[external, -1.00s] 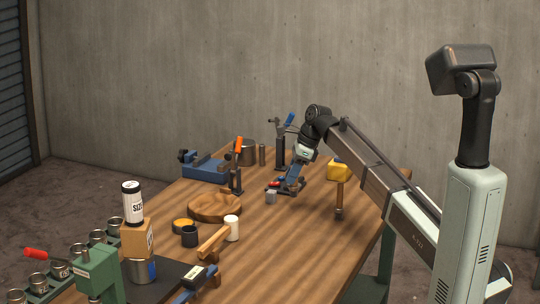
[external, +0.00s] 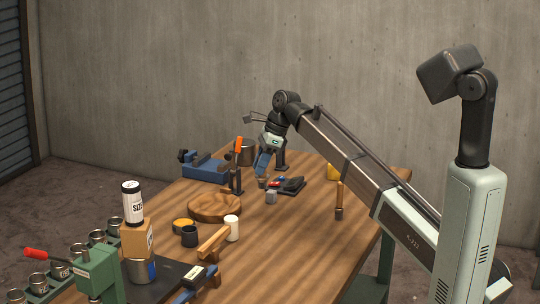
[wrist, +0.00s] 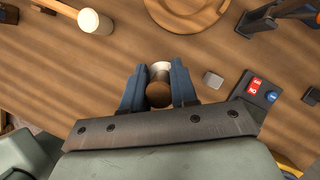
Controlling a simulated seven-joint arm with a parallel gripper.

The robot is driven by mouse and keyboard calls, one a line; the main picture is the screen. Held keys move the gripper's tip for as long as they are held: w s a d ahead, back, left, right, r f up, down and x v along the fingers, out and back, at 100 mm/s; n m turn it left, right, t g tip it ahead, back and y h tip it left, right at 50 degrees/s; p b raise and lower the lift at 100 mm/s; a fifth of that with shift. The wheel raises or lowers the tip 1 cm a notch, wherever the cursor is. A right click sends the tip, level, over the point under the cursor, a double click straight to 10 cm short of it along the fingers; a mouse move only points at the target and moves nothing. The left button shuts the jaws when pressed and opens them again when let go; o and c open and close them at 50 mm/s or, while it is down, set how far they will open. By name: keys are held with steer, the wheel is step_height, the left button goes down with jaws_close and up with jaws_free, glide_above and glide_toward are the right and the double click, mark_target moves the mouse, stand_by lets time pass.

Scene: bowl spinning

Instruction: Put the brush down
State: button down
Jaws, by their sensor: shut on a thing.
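My gripper (external: 262,176) points down over the table, left of the dark pad with red and blue buttons. In the wrist view its two blue fingers (wrist: 158,90) are closed on a short round thing, which I take to be the brush (wrist: 158,95). Its brown round end faces the camera, and a pale metal-like part shows beyond it. In the external view only a small bit of the brush (external: 262,184) shows below the fingertips. Whether it touches the table cannot be told.
A small grey cube (external: 271,197) and the dark button pad (external: 290,185) lie close by on the right. An orange-handled clamp (external: 237,170) stands close on the left. The round wooden dish (external: 214,207) and white cylinder (external: 232,228) are nearer the front.

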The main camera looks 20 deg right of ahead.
steer(key=s+a+n, duration=0.1)
steer(key=s+a, duration=0.2)
steer(key=a, duration=0.6)
steer(key=s+a+r+n, duration=0.1)
steer(key=s+a, duration=0.3)
steer(key=a, duration=0.4)
steer(key=s+a+n, duration=0.1)
steer(key=s+a, duration=0.2)
steer(key=a, duration=0.6)
steer(key=shift+w+d+f+m, duration=0.1)
steer(key=shift+w+f+m, duration=0.2)
steer(key=shift+f, duration=1.3)
steer(key=shift+w+d+f+m, duration=0.1)
steer(key=shift+f+m, duration=0.35)
steer(key=shift+f, duration=1.1)
steer(key=shift+w+f+m, duration=0.2)
steer(key=shift+f+m, duration=0.15)
steer(key=shift+f, duration=1.25)
steer(key=c, duration=0.9)
jaws_free()
steer(key=shift+f, duration=0.1)
steer(key=shift+o, duration=0.2)
steer(key=v, duration=1.2)
steer(key=shift+w, duration=0.15)
